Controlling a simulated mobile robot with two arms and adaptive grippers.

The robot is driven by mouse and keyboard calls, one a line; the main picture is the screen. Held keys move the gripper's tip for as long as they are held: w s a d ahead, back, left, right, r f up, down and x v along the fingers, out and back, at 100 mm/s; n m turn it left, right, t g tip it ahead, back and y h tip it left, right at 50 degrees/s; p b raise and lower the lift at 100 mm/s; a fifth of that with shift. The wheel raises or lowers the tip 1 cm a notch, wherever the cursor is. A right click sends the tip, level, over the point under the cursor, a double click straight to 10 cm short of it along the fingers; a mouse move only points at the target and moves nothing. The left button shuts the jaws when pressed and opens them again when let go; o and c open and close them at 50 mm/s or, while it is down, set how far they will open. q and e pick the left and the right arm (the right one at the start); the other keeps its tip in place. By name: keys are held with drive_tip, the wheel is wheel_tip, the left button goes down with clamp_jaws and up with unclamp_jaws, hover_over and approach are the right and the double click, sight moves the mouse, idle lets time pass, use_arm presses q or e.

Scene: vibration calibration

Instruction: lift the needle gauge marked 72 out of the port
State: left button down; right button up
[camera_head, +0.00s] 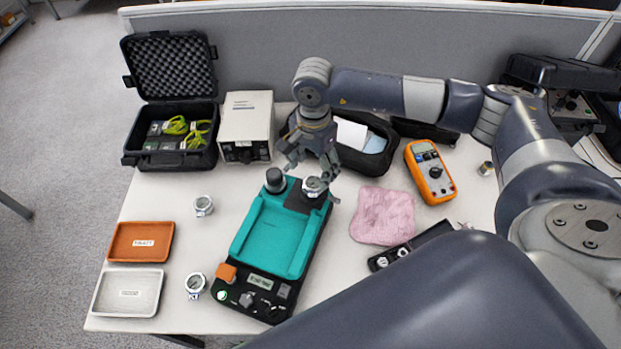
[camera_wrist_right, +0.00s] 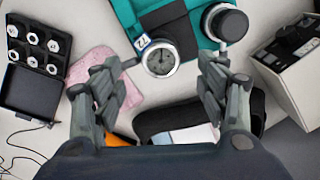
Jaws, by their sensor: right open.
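The needle gauge marked 72 (camera_head: 314,186) sits at the dark port block (camera_head: 297,198) at the back right of the teal calibrator (camera_head: 270,238). In the right wrist view the gauge (camera_wrist_right: 160,61) shows its round dial, with its 72 tag beside the rim. My right gripper (camera_head: 309,178) is open above the calibrator's back end. In the right wrist view its fingers (camera_wrist_right: 168,62) stand on either side of the gauge, with a gap on both sides. The port opening is hidden under the gauge. My left gripper is not in view.
A black knob-like cylinder (camera_head: 274,180) stands close left of the gauge. Two other gauges lie left of the calibrator (camera_head: 204,205) (camera_head: 195,284). An orange tray (camera_head: 140,258), a white tray (camera_head: 95,300), a pink cloth (camera_head: 383,215) and an orange multimeter (camera_head: 430,172) are around it.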

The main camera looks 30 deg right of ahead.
sight(313, 183)
drive_tip(key=shift+f, duration=0.9)
drive_tip(key=shift+f+p, duration=0.25)
drive_tip(key=shift+p, duration=0.05)
wheel_tip(313, 183, down, 4)
drive_tip(key=shift+d+p, duration=0.1)
drive_tip(key=shift+p, duration=1.05)
drive_tip(key=shift+f, duration=0.35)
drive_tip(key=shift+w+f, duration=0.1)
drive_tip(key=shift+f, duration=0.05)
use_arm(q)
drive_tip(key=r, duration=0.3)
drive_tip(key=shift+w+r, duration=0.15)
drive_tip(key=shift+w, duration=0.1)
use_arm(e)
drive_tip(key=c, duration=1.2)
